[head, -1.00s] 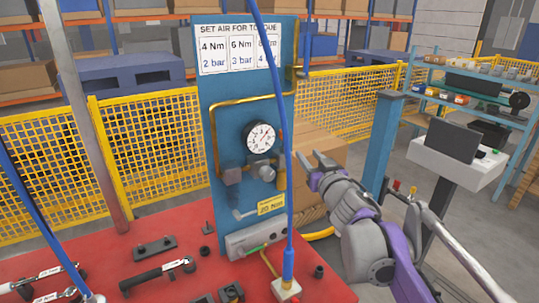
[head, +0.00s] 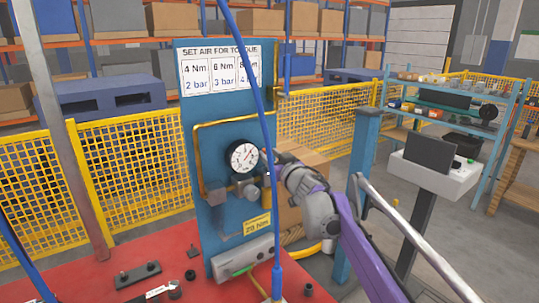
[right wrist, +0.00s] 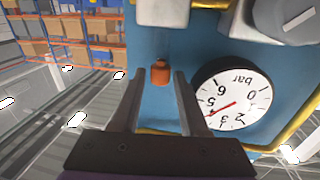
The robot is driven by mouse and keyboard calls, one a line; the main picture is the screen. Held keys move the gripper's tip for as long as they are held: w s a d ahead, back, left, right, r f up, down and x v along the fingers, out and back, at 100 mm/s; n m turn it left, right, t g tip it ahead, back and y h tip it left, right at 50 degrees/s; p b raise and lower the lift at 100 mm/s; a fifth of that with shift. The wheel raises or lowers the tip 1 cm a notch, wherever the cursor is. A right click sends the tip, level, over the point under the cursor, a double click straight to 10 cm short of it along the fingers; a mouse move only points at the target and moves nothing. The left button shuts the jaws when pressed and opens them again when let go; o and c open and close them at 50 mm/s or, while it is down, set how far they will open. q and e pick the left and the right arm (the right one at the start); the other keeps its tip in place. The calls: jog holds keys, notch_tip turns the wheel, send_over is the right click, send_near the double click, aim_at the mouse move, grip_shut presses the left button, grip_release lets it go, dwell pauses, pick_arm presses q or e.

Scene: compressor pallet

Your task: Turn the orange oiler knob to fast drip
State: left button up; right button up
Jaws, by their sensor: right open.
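The orange oiler knob (right wrist: 160,72) is a small orange cylinder with a narrower top, in front of the blue panel in the right wrist view. My right gripper (right wrist: 157,79) is open, with one fingertip on each side of the knob. The fingers look apart from it; how deep it sits between them is hard to tell. In the head view my right gripper (head: 274,164) is at the right edge of the blue panel (head: 205,90), beside the gauge. There the blue hose and the gripper hide the knob. My left gripper is in neither view.
A round white pressure gauge (right wrist: 232,103) sits close beside the right finger in the wrist view. A grey regulator knob (right wrist: 285,18) and yellow pipe are nearby. A blue hose (head: 271,215) hangs in front of the panel. The red table (head: 190,285) holds tools.

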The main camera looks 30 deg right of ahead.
jog(key=shift+w, duration=0.15)
jog(key=shift+c, duration=0.3)
grip_shut()
jog(key=shift+d+f+n+y, duration=0.1)
jog(key=shift+d+n+y, duration=0.15)
jog(key=shift+n+y, duration=0.65)
jog(key=n+y, duration=0.1)
jog(key=y, duration=0.1)
jog(key=n+y, duration=0.1)
jog(key=shift+d+g+y, duration=0.2)
jog(key=shift+g+y, duration=0.1)
jog(key=shift+y, duration=0.1)
jog(key=shift+w+d+n+g+y+p, duration=0.15)
jog(key=shift+n+g+y+p, duration=0.7)
jog(key=shift+y, duration=0.55)
jog(key=shift+w+d+n+g+y+p, duration=0.1)
jog(key=shift+n+g+y+p, duration=0.4)
jog(key=shift+n+y, duration=0.75)
jog(key=shift+s+y, duration=0.1)
jog(key=shift+y, duration=0.25)
